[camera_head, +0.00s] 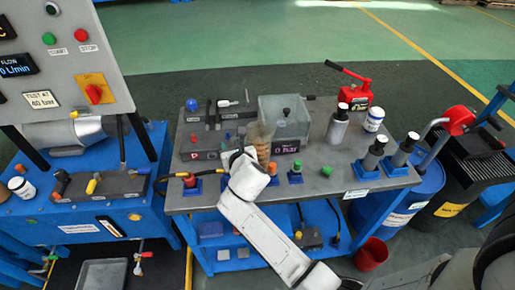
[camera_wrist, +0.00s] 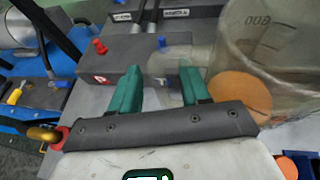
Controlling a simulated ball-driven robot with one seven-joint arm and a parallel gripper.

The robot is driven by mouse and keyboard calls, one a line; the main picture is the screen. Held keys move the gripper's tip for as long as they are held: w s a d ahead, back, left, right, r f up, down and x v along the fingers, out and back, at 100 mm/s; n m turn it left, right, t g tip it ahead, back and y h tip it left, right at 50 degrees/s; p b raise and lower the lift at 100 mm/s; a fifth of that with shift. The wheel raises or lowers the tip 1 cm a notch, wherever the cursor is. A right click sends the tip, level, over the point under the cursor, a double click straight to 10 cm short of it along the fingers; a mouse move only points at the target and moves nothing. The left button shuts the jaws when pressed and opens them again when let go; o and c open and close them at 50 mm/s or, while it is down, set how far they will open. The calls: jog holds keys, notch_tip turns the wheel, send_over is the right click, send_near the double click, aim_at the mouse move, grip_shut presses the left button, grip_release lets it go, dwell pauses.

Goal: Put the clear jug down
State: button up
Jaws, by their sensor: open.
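The clear jug (camera_head: 260,138) stands upright on the grey bench top (camera_head: 330,182), just left of a clear square tank (camera_head: 285,115). In the wrist view the jug (camera_wrist: 275,40) fills the upper right, with printed measuring marks on its wall. My gripper (camera_wrist: 160,90) is open, its two green fingers apart with nothing held between them. The jug is to the right of the fingers, close to the right one. Whether that finger touches it is unclear. In the head view my white wrist hides the fingers and part of the jug's base.
A grey block with a red knob (camera_wrist: 99,46) and a blue knob lies beyond the fingers. Blue stands with coloured caps (camera_head: 295,173) line the front edge. Grey-and-white bottles (camera_head: 338,124) and a red hand pump (camera_head: 357,92) stand to the right.

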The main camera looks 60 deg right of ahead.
grip_shut()
dwell(0.3)
jog(key=shift+r, duration=0.1)
